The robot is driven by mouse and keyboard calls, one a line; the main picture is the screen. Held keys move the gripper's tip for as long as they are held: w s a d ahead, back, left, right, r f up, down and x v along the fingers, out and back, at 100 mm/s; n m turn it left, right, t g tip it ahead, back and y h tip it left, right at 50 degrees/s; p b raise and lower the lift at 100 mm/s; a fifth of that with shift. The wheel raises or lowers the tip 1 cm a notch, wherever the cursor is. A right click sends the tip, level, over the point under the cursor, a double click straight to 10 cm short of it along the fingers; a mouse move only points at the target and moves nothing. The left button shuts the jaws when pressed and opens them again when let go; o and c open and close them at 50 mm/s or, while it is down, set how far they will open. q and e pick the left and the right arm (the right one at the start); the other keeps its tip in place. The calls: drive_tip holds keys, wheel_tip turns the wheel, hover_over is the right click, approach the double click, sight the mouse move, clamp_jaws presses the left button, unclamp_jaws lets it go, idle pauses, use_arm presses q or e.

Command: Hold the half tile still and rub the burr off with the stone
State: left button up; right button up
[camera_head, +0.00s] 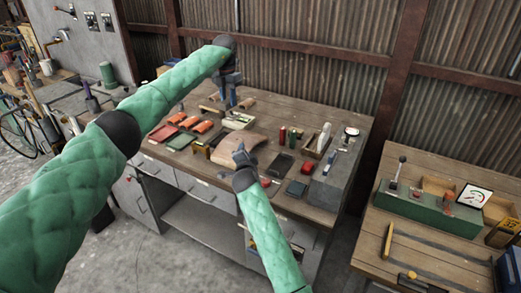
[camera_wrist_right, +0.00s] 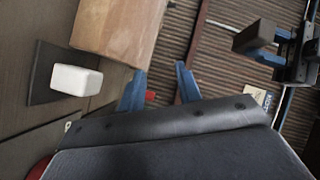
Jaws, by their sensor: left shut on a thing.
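The half tile (camera_head: 240,145), a broad tan curved piece, lies on the workbench. It also fills the top of the right wrist view (camera_wrist_right: 118,28). My right gripper (camera_head: 241,155) is at its near side in the head view. In the right wrist view its two blue fingers (camera_wrist_right: 160,88) are spread with nothing held between them. My left gripper (camera_head: 228,102) is over the back of the bench, beyond the tile. In the right wrist view it is shut on a dark brown block (camera_wrist_right: 254,37), which may be the stone. The burr cannot be made out.
The workbench (camera_head: 190,160) is crowded. Red and orange pieces (camera_head: 190,122) lie left of the tile; a dark pad (camera_head: 281,165) and a grey block (camera_head: 335,178) stand right. A white block (camera_wrist_right: 76,80) shows beside the tile. A second table (camera_head: 400,245) stands right.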

drive_tip(key=d+m, duration=0.1)
drive_tip(key=m, duration=0.1)
drive_tip(key=w+d+m+g+h, duration=0.1)
drive_tip(key=d+m, duration=0.1)
drive_tip(key=w+d+m+g+h, duration=0.1)
drive_tip(key=d+m, duration=0.1)
drive_tip(key=m, duration=0.1)
drive_tip(key=shift+w+f, duration=0.1)
drive_tip(key=shift+w, duration=0.05)
drive_tip(key=shift+w+d+f+m+g, duration=0.2)
drive_tip(key=shift+d+m+g, duration=0.3)
drive_tip(key=shift+m, duration=0.4)
drive_tip(key=x, duration=1.1)
drive_tip(key=shift+w+d, duration=0.2)
drive_tip(key=shift+w, duration=0.2)
clamp_jaws()
